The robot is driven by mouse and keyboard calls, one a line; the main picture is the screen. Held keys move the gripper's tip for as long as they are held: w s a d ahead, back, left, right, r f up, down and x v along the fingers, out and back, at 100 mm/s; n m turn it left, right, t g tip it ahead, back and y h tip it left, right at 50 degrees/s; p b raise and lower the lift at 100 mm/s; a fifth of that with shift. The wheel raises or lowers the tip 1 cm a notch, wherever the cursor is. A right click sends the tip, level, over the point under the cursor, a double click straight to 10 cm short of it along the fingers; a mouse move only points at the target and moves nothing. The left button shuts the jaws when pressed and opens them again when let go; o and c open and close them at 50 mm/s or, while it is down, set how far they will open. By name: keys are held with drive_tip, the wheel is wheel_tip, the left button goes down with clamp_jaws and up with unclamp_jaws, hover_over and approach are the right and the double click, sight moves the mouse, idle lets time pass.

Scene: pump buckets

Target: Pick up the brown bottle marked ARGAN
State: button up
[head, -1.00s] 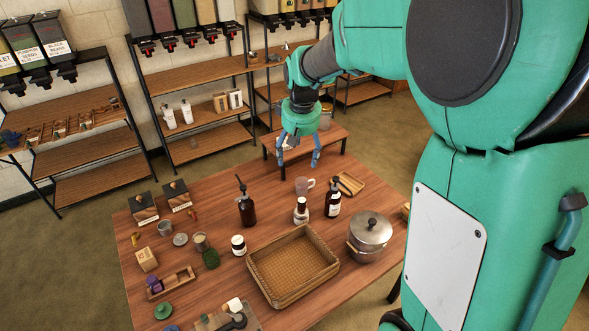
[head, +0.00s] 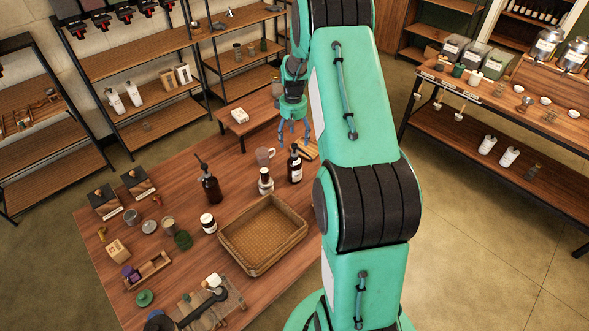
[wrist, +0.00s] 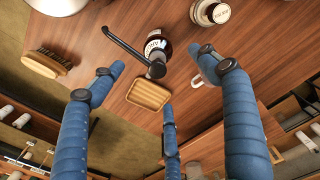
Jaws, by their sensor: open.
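Two brown pump bottles stand upright on the wooden table. One bottle (head: 295,168) with a white label is at the table's far right, close to my arm. The other brown bottle (head: 211,188) with a dark label is farther left. I cannot read ARGAN on either. My gripper (head: 293,130) is open and empty, above the table's far edge, behind the white-labelled bottle and apart from it. In the wrist view, a brown bottle (wrist: 157,44) with a black pump and a partly visible white label shows beyond my spread blue fingers (wrist: 165,95).
Near the white-labelled bottle are a pinkish mug (head: 264,156), a slatted wooden dish (wrist: 150,95), a brush (wrist: 47,63) and a small white-labelled bottle (head: 265,182). A wicker basket (head: 240,262) lies in front.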

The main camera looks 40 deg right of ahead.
sight(295, 153)
drive_tip(key=shift+s+d+f, duration=0.1)
drive_tip(key=shift+d+f, duration=0.35)
drive_tip(key=shift+f, duration=0.1)
drive_tip(key=shift+f, duration=4.3)
drive_tip(key=shift+f, duration=0.1)
drive_tip(key=shift+a+f, duration=0.15)
drive_tip(key=shift+f, duration=2.35)
clamp_jaws()
